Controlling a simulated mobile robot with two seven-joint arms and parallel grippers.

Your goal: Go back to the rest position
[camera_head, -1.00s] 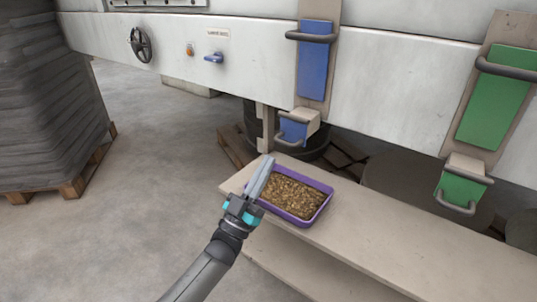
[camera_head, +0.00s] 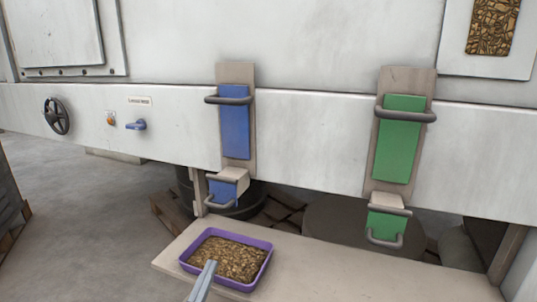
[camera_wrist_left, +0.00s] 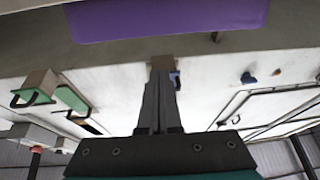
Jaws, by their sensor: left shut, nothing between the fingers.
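My left gripper (camera_head: 208,268) is at the bottom of the head view, its grey fingers closed together with nothing between them. Its tips overlap the near side of the purple tray (camera_head: 263,271) in the picture; the gap between them cannot be judged. The tray is full of brown pellets (camera_head: 232,257) and sits on a beige shelf (camera_head: 330,270). In the left wrist view the closed fingers (camera_wrist_left: 162,68) point toward the machine, and the purple tray (camera_wrist_left: 170,18) fills part of the top edge. My right gripper is in neither view.
The machine front carries a blue chute flap (camera_head: 235,130) and a green chute flap (camera_head: 398,145), both with protruding handles above the shelf. A handwheel (camera_head: 56,116) and a blue knob (camera_head: 136,125) are at left. Open floor (camera_head: 85,220) lies left of the shelf.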

